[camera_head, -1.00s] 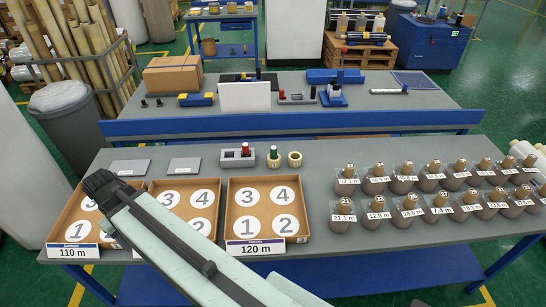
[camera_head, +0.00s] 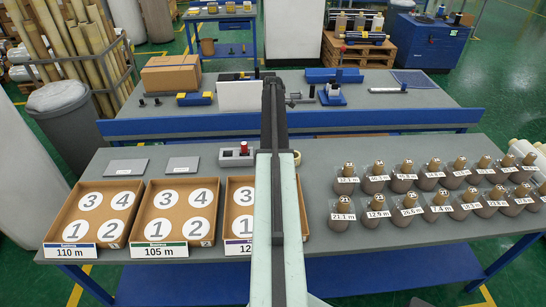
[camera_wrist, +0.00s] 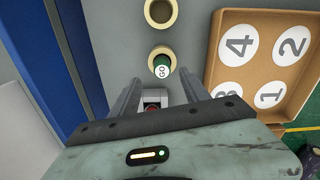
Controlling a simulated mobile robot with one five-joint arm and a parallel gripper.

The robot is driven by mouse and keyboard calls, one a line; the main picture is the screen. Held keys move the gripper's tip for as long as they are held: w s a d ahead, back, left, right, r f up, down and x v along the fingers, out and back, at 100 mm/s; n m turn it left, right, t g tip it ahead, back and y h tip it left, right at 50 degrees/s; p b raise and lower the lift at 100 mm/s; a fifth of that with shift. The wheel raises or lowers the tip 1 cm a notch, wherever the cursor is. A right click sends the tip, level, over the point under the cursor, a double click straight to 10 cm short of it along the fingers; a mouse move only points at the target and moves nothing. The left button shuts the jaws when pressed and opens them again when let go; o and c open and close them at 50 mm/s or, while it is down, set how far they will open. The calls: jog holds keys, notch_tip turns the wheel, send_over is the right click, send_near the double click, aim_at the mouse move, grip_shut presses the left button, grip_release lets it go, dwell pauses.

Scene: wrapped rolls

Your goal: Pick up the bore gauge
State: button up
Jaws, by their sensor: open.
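A green gauge end marked GO (camera_wrist: 162,68) shows in the wrist view, with a cream ring (camera_wrist: 160,52) around it; how deep it sits I cannot tell. A grey block (camera_head: 229,160) with a red-topped plug (camera_head: 244,148) stands behind the trays; block and red top also show low in the wrist view, partly hidden by my gripper. I cannot tell for certain which is the bore gauge; the GO piece looks likeliest. My gripper (camera_wrist: 163,88) is open and empty, its fingers short of the GO piece in the picture. In the head view my arm hides the GO piece.
A second cream ring (camera_wrist: 160,10) lies beyond the GO piece. Trays with numbered circles (camera_head: 95,212) line the front left of the table. Several labelled wrapped rolls (camera_head: 376,205) stand at right. Two grey plates (camera_head: 127,166) lie at left. A blue rail (camera_head: 380,119) edges the rear table.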

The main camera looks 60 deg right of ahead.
jog(key=f+b, duration=0.6)
jog(key=f, duration=0.1)
jog(key=shift+a+f, duration=0.2)
jog(key=shift+r, duration=0.2)
grip_shut()
